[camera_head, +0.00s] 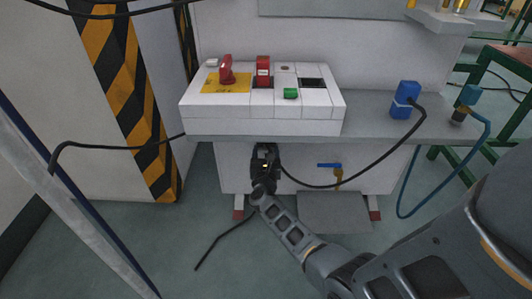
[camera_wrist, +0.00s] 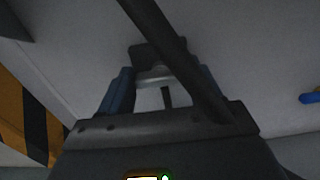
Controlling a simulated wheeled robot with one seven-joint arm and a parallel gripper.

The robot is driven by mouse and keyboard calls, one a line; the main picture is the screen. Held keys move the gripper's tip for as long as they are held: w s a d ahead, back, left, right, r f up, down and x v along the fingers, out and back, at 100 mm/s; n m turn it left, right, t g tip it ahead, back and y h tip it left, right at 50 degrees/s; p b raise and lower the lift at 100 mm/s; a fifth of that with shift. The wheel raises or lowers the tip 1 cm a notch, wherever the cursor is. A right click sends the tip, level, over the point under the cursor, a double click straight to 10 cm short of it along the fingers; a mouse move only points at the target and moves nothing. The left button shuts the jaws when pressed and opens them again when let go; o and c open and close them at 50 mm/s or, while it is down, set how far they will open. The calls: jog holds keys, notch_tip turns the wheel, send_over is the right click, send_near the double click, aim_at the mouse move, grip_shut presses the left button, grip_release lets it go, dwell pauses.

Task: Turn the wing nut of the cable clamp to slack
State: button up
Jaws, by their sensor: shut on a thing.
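My gripper (camera_head: 265,155) is under the front edge of the shelf, below the white control box. In the wrist view my gripper (camera_wrist: 165,73) has its two blue fingers on either side of a grey metal piece, which looks like the wing nut (camera_wrist: 155,77), and is shut on it. A dark block behind it looks like the cable clamp (camera_wrist: 146,54). A black cable (camera_wrist: 160,38) crosses diagonally in front and hides part of the right finger. In the head view my gripper hides the clamp and the nut.
The white control box (camera_head: 260,112) with red switches and a green button sits on the grey shelf (camera_head: 380,130). A blue plug (camera_head: 405,98) feeds the black cable. A blue-handled valve (camera_head: 337,170) is to the right of my gripper. A striped post (camera_head: 140,130) stands left.

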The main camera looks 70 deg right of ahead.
jog(key=shift+c, duration=1)
